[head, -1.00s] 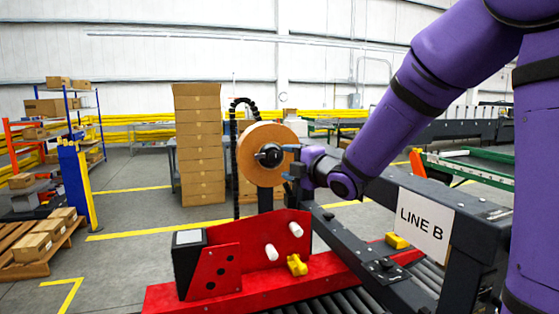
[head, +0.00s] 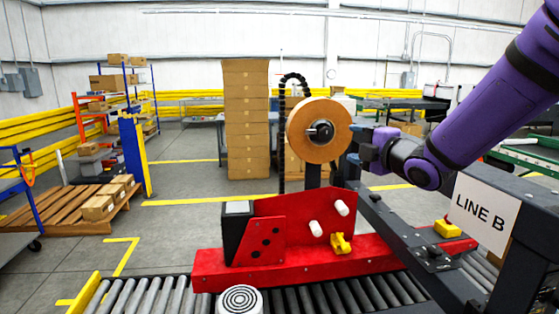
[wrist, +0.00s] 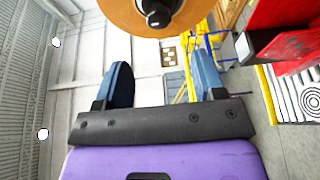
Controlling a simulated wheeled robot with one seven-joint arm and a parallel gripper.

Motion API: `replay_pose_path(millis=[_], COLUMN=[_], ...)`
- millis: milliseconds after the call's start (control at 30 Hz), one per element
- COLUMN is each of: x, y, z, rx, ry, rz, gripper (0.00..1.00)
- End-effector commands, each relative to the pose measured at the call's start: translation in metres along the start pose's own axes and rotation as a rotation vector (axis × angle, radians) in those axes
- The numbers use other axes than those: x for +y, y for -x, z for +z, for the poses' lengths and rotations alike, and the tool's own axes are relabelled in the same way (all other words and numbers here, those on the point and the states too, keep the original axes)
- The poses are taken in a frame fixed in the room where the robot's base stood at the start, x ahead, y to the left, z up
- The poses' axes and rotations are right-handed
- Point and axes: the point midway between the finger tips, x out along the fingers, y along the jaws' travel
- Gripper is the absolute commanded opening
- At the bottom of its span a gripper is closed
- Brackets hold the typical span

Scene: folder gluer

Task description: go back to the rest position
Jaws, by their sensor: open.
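My gripper (head: 362,150) is open and empty, on my purple arm, just right of the tape roll in the head view. In the wrist view its two blue fingers (wrist: 162,75) stand apart with nothing between them. The brown tape roll (head: 306,143) with a dark hub is on its mount above the red machine. Part of the roll also shows in the wrist view (wrist: 125,12), beyond the fingertips and cut by the top edge. Whether the fingers touch the roll cannot be told in the head view; the wrist view shows a gap.
The red machine base (head: 290,262) with white pegs and a yellow knob sits above a roller conveyor (head: 150,296). A dark frame with a LINE B sign (head: 484,210) stands at right. Stacked cartons (head: 247,120) stand behind. Open floor lies at left, beside a pallet (head: 50,208).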

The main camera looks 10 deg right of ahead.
Motion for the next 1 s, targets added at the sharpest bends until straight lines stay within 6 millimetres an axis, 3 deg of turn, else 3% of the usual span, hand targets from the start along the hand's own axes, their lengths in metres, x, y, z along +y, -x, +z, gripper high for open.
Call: replay_pose_path(millis=[267, 567, 767, 1000], x=[0.008, 0.006, -0.002, -0.015], y=[0.03, 0.092, 0.142, 0.207], z=[0.012, 0.013, 0.0, -0.033], rx=[-0.179, -0.459, -0.643, -0.864], ry=[-0.228, -0.635, -0.918, -1.251], rz=[-0.119, -0.269, -0.354, -0.455], gripper=[0.63, 0.63, 0.63, 0.63])
